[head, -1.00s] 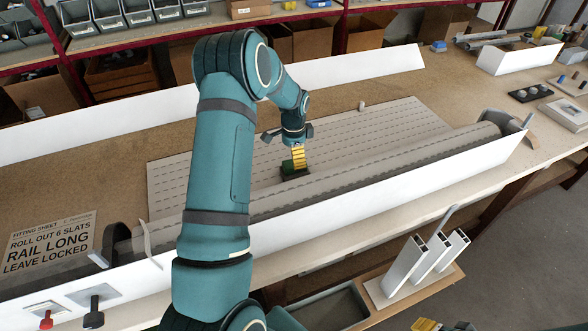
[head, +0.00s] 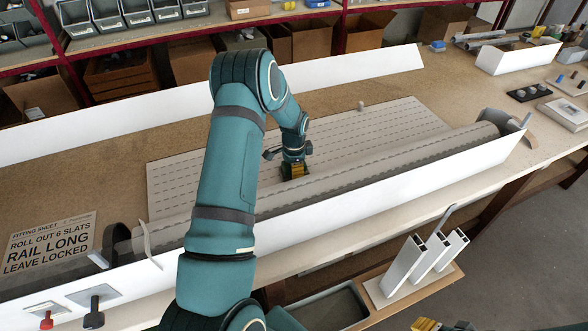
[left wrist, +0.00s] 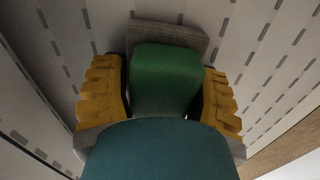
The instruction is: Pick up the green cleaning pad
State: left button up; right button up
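The green cleaning pad (left wrist: 165,78) has a rounded green block on a grey, rough-textured base, seen in the left wrist view. It lies on the slatted grey sheet. My left gripper (head: 294,172) is lowered over it in the head view and hides most of it. In the left wrist view its yellow fingers (left wrist: 164,92) stand on both sides of the green block, with a narrow dark gap showing at the left, so they look open around it. My right gripper (head: 428,325) shows only as a bit of yellow at the bottom edge.
The slatted sheet (head: 375,130) lies on the workbench, with its roll (head: 440,146) along the near side. A white rail (head: 400,184) runs in front of the roll, and another white rail (head: 330,80) stands behind. A fitting sheet sign (head: 50,242) lies at the left.

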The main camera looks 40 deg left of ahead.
pick_arm(q)
jog(key=c, duration=0.4)
jog(key=shift+o, duration=0.2)
